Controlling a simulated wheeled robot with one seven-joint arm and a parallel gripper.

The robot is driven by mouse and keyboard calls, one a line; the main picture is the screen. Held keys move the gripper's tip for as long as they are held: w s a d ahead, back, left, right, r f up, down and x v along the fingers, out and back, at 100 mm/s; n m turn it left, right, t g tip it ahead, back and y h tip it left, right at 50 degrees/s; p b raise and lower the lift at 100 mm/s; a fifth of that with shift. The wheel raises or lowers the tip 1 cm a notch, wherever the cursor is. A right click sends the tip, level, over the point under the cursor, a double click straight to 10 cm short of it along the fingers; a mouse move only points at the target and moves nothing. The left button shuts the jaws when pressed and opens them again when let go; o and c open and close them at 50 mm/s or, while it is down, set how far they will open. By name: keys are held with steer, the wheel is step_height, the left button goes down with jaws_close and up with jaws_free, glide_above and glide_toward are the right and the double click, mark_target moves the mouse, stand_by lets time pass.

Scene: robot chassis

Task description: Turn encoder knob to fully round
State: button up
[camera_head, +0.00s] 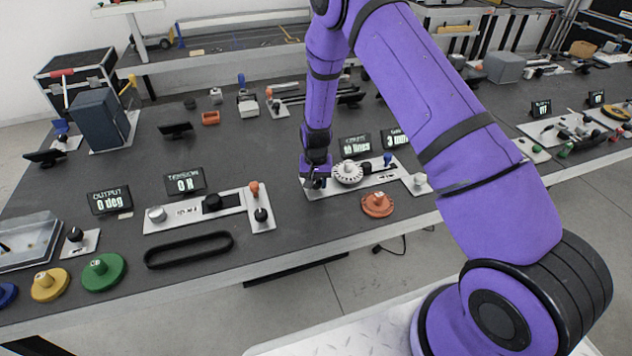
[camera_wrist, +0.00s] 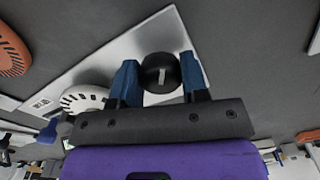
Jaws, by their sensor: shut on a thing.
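The encoder knob (camera_wrist: 160,62) is a round black knob with a white mark on its face, on a light metal panel (camera_wrist: 112,58). In the wrist view it sits between the two blue fingers of my gripper (camera_wrist: 160,75), which is shut on it. In the head view my gripper (camera_head: 316,182) points down at the left end of the same panel (camera_head: 345,191), and the knob is mostly hidden there. A white toothed dial (camera_head: 348,172) is on the panel to the right of the gripper; it also shows in the wrist view (camera_wrist: 82,98).
Two small displays (camera_head: 355,146) stand behind the panel; one reads 3 mm. An orange disc (camera_head: 377,205) lies in front of it. To the left are another panel (camera_head: 165,227) with knobs and a black belt (camera_head: 188,250). The tabletop between the two panels is clear.

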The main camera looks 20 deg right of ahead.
steer(key=m, duration=0.7)
steer(key=shift+w+a, duration=0.1)
steer(key=shift+w, duration=0.05)
steer(key=m, duration=0.7)
steer(key=shift+w+m, duration=0.1)
steer(key=shift+m, duration=0.3)
steer(key=m, duration=0.3)
steer(key=shift+m, duration=0.3)
steer(key=m, duration=0.3)
steer(key=shift+w+m, duration=0.1)
steer(key=shift+m, duration=0.2)
steer(key=m, duration=0.4)
steer(key=shift+m, duration=1.5)
steer(key=o, duration=0.9)
